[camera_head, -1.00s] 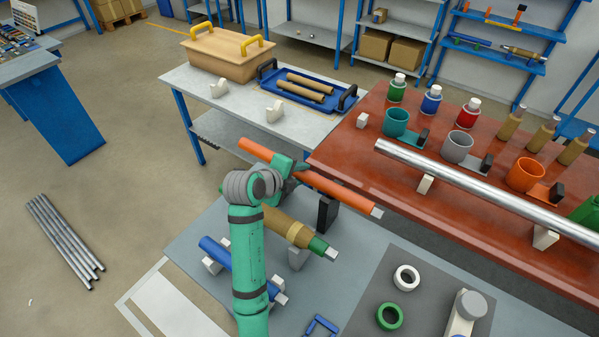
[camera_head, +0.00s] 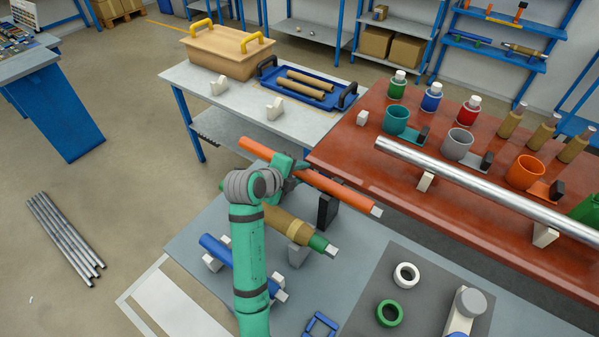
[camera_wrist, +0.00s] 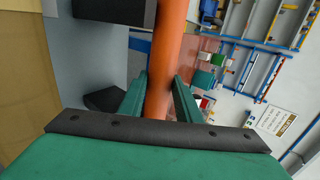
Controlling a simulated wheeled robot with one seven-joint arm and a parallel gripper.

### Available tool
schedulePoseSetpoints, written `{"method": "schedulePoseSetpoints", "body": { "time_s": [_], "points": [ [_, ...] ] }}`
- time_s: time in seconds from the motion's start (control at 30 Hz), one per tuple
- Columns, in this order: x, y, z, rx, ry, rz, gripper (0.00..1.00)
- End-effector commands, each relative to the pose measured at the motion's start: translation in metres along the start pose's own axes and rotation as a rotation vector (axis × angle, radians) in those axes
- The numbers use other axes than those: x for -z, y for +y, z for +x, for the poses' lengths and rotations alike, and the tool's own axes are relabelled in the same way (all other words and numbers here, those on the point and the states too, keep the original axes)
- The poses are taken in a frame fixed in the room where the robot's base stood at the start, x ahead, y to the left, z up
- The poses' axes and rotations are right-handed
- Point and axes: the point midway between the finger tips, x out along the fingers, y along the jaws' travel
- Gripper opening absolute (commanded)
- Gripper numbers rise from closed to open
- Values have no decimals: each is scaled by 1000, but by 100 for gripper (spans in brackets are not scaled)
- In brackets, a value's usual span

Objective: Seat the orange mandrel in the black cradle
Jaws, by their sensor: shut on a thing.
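The orange mandrel (camera_head: 338,190) is a long rod with a pale metal tip, lying diagonally above the grey worktable in the head view. My gripper (camera_head: 290,170) is shut on it near its middle. In the wrist view, the mandrel (camera_wrist: 168,60) runs between the two green fingers of my gripper (camera_wrist: 160,95). The black cradle (camera_head: 327,211) stands upright on the worktable under the right part of the mandrel. A black block at the top of the wrist view (camera_wrist: 115,10) seems to be part of it, beside the mandrel. Whether they touch is unclear. My arm hides the cradle's other side.
A brown-wrapped mandrel with green ends (camera_head: 290,226) and a blue mandrel (camera_head: 222,250) rest on pale supports close by. The red table (camera_head: 345,160) with a long silver rod (camera_head: 480,185) borders the right. White (camera_head: 406,276) and green (camera_head: 390,313) rings lie in front.

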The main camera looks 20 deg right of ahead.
Motion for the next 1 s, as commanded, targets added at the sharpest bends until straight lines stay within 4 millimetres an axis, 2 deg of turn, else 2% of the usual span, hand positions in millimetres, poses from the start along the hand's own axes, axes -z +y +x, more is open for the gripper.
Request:
{"method": "schedulePoseSetpoints", "body": {
  "time_s": [0.07, 0.1, 0.17, 0.43, 0.57, 0.67, 1.0],
  "points": [
    [0, 0, 0, 3, -1, 1, 0],
    [0, 0, 0, 3, -1, 1, 38],
    [0, 0, 0, 3, -1, 1, 52],
    [0, 1, 1, -2, 1, -1, 52],
    [-1, 1, -6, 1, -2, -1, 52],
    [-2, 1, -18, 1, -3, -1, 52],
    [1, -1, -78, 2, 0, 4, 52]
  ]
}}
